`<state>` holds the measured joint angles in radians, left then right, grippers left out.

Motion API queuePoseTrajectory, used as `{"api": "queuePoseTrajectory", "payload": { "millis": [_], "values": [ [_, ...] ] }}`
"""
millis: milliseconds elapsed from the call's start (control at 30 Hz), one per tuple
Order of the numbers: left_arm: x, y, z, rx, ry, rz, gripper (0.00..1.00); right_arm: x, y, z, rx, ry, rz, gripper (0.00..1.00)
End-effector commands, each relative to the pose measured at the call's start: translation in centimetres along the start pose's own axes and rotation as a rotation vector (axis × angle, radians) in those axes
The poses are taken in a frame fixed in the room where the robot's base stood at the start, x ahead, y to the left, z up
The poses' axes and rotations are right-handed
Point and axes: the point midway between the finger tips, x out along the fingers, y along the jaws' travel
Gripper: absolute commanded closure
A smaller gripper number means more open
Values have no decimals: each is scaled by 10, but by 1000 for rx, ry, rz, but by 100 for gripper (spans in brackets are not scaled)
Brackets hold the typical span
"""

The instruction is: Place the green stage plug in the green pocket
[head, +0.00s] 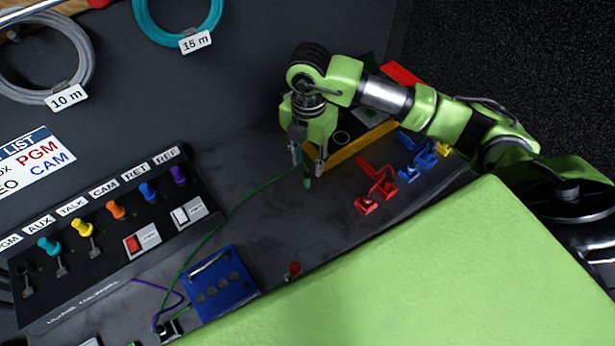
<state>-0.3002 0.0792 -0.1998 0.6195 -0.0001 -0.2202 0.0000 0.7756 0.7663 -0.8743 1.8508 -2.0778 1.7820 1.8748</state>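The green stage plug (307,181) shows as a small dark green piece at the end of a thin green cable (254,193). My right gripper (308,167) points down over it. Its two fingertips stand apart, one on each side of the plug, with gaps visible beside it. I cannot tell whether the plug touches the surface below. Behind the gripper is a holder with a yellow front edge (352,147) and a red part (400,73). A dark green part (371,62), possibly the green pocket, shows behind my arm and is mostly hidden. My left gripper is out of view.
A labelled panel (110,258) with coloured knobs stands at the left. A blue box (222,284) sits at the front. Red clips (376,188) and blue clips (415,158) lie right of the gripper. A light green surface (420,270) fills the lower right.

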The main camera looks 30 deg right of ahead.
Motion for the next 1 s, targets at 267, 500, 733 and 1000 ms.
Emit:
{"api": "queuePoseTrajectory", "payload": {
  "millis": [267, 500, 733, 1000],
  "values": [
    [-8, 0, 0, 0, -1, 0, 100, 21, 0, 0, 0, 2, -2, 67],
    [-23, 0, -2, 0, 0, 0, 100, 56, 4, 4, -1, 2, -3, 67],
    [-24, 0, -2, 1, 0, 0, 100, 69, 5, 5, -2, -1, 1, 67],
    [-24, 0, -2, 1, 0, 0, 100, 68, 5, 5, -2, 0, 1, 100]
  ]
}}
